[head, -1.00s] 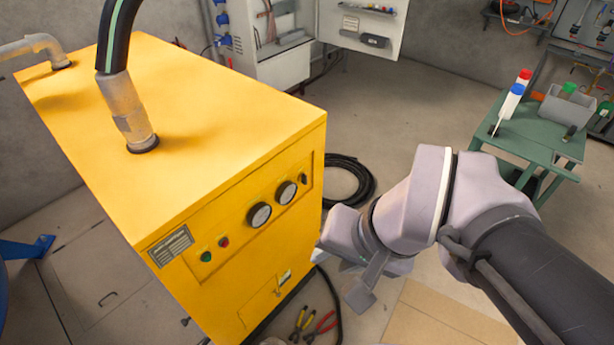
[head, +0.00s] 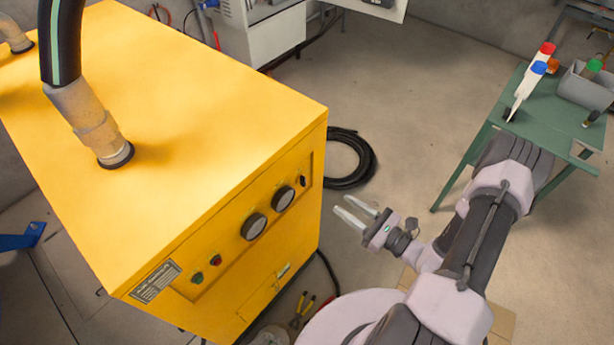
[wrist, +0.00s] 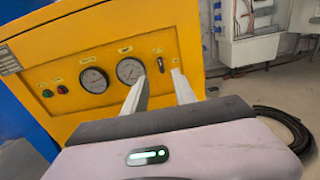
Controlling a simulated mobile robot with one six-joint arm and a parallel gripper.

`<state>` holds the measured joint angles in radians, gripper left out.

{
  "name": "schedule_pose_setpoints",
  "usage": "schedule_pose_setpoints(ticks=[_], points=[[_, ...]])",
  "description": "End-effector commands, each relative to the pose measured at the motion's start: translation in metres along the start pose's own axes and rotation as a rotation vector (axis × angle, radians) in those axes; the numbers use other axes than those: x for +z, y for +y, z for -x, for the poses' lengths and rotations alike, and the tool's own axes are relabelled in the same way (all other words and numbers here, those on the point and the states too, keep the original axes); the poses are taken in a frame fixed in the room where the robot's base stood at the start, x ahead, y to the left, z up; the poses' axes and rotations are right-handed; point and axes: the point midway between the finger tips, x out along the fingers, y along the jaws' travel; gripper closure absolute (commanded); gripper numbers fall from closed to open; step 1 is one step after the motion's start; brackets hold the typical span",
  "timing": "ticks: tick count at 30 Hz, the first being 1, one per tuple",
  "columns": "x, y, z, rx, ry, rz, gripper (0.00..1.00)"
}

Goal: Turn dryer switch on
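The yellow dryer cabinet (head: 170,120) stands at the left in the head view. Its front panel carries a small black switch (head: 303,181) at the right end, beside two round gauges. The switch also shows in the wrist view (wrist: 160,63), right of the gauges, and looks roughly upright. Its exact setting is too small to tell. My gripper (head: 342,204) is open and empty, with its two fingers apart and pointing at the panel. In the wrist view the fingertips (wrist: 159,76) lie just below and either side of the switch, without visible contact.
The panel also has a green button (head: 197,277) and a red button (head: 215,260). A coiled black hose (head: 350,160) lies on the floor behind my gripper. A green table (head: 535,125) with bottles and a grey bin stands at the right. Pliers (head: 302,308) lie on the floor.

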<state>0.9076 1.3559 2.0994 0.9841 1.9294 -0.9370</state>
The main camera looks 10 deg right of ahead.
Motion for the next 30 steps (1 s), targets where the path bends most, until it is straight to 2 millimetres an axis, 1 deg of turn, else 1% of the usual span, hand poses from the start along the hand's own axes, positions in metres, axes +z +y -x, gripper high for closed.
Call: schedule_pose_setpoints(ticks=[1,6,9,13,15,18,26,27,29,30], points=[[-0.003,0.002,-0.016,0.011,0.000,0.002,0.67],[-0.003,0.003,-0.069,0.011,0.001,0.004,0.67],[-0.003,0.003,-0.096,0.011,0.000,0.004,0.67],[-0.002,0.002,-0.121,0.008,0.000,0.004,0.67],[-0.001,0.002,-0.130,0.007,0.000,0.004,0.67],[-0.001,0.002,-0.137,0.006,0.000,0.002,0.67],[0.000,0.002,-0.139,0.005,0.000,0.001,0.67],[0.000,0.002,-0.139,0.005,0.000,0.001,0.71],[0.000,0.002,-0.139,0.005,0.000,0.001,0.83],[0.000,0.002,-0.139,0.005,0.001,0.001,0.91]])
